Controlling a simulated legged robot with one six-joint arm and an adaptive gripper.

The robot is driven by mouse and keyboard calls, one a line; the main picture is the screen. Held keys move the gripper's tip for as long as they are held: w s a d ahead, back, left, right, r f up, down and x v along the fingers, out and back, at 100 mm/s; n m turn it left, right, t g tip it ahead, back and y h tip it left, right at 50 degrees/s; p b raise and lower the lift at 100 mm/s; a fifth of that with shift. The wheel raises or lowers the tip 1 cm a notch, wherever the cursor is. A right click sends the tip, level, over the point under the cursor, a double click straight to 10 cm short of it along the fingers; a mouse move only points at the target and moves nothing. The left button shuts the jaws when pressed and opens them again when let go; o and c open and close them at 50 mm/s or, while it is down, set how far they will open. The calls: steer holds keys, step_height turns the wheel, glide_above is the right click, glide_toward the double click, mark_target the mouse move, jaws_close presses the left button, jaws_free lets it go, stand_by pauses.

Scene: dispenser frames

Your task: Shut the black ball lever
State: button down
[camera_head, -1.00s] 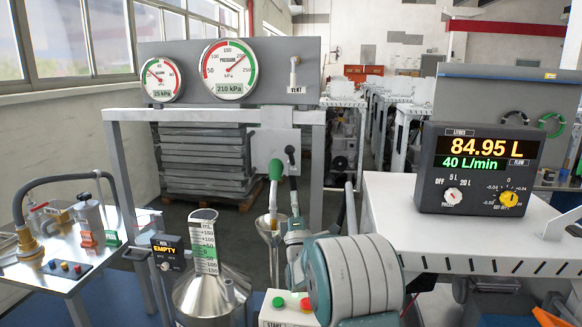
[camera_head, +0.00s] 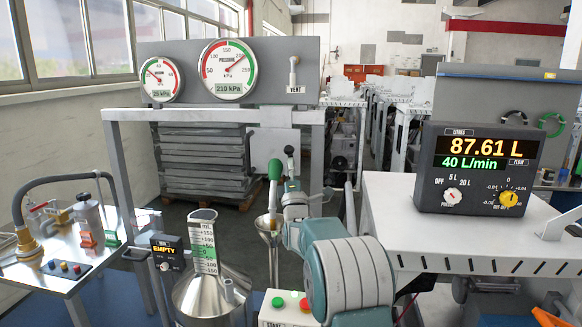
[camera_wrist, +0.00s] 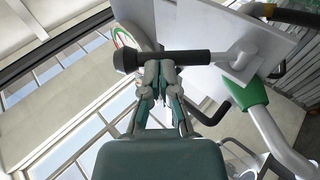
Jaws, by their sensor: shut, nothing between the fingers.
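The black ball lever (camera_head: 289,151) stands beside the green-handled nozzle (camera_head: 275,169) below the gauge panel. In the wrist view the lever (camera_wrist: 185,58) is a black bar with a rounded knob at its left end and a metal joint at its right. My gripper (camera_head: 291,187) is shut and empty, just below the lever in the head view. In the wrist view the gripper's fingertips (camera_wrist: 160,68) meet the lower edge of the bar near the knob. I cannot tell whether they press on it. The green handle (camera_wrist: 251,95) is to the right.
The meter (camera_head: 473,168) on the right bench reads 87.61 L and 40 L/min. A steel measuring can (camera_head: 208,297) with a graduated neck stands front left, beside a box reading EMPTY (camera_head: 168,252). A funnel (camera_head: 268,226) is below the nozzle. A start box (camera_head: 287,307) is in front.

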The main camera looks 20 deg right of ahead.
mark_target(292, 156)
steer(key=shift+w+r+m+g, duration=0.15)
steer(key=shift+r+m+g, duration=0.15)
steer(key=shift+r+g, duration=0.15)
steer(key=r+g, duration=0.1)
steer(key=w+d+r+m+g, duration=0.1)
steer(key=g, duration=0.2)
steer(key=w+d+r+m+g, duration=0.1)
steer(key=w+g, duration=0.1)
steer(key=g, duration=0.1)
steer(key=shift+w+d+r+y, duration=0.15)
steer(key=shift+r+y, duration=0.1)
steer(key=shift+y, duration=0.15)
steer(key=shift+w+d+r, duration=0.1)
steer(key=shift+w+d, duration=0.2)
steer(key=shift+w, duration=0.05)
steer(key=shift+r, duration=0.2)
stand_by(0.6)
